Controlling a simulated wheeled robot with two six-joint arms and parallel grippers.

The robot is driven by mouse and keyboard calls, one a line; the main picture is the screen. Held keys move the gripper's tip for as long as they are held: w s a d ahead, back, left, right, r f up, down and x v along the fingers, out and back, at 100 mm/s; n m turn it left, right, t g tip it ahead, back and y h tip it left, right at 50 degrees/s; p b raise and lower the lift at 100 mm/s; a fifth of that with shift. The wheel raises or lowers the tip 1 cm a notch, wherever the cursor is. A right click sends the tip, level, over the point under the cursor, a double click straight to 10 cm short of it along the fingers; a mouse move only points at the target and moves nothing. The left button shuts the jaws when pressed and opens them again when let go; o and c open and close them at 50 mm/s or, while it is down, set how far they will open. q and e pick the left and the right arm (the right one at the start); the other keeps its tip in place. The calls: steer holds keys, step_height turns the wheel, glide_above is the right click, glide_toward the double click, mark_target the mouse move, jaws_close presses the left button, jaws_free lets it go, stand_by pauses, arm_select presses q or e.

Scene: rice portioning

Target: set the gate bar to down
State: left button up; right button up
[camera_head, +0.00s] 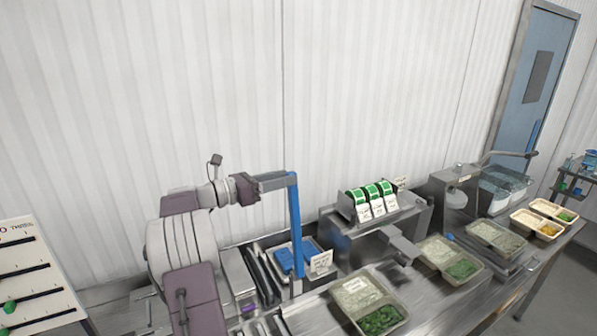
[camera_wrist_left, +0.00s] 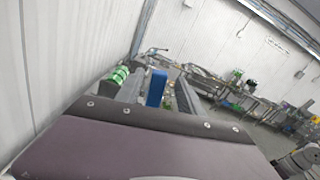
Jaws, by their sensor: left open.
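The gate bar is a blue bar (camera_head: 295,235) standing upright in the head view, its top level with my left gripper. My left gripper (camera_head: 281,181) reaches in from the left at the bar's upper end, jaws open. In the left wrist view the blue bar (camera_wrist_left: 156,88) shows between the two grey fingers (camera_wrist_left: 155,92). I cannot tell whether the fingers touch it. The bar's foot is by the blue tray on the counter. My right gripper is not in view.
A label dispenser with green rolls (camera_head: 368,200) stands right of the bar. A blue tray (camera_head: 284,262) lies at its left. Food trays (camera_head: 366,303) line the steel counter to the right. A white board with green beads (camera_head: 36,275) is at the far left.

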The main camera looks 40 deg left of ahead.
arm_select(q)
steer(key=p+x, duration=0.1)
steer(key=x, duration=0.4)
steer(key=shift+f, duration=0.15)
steer(key=shift+w, duration=0.1)
jaws_close()
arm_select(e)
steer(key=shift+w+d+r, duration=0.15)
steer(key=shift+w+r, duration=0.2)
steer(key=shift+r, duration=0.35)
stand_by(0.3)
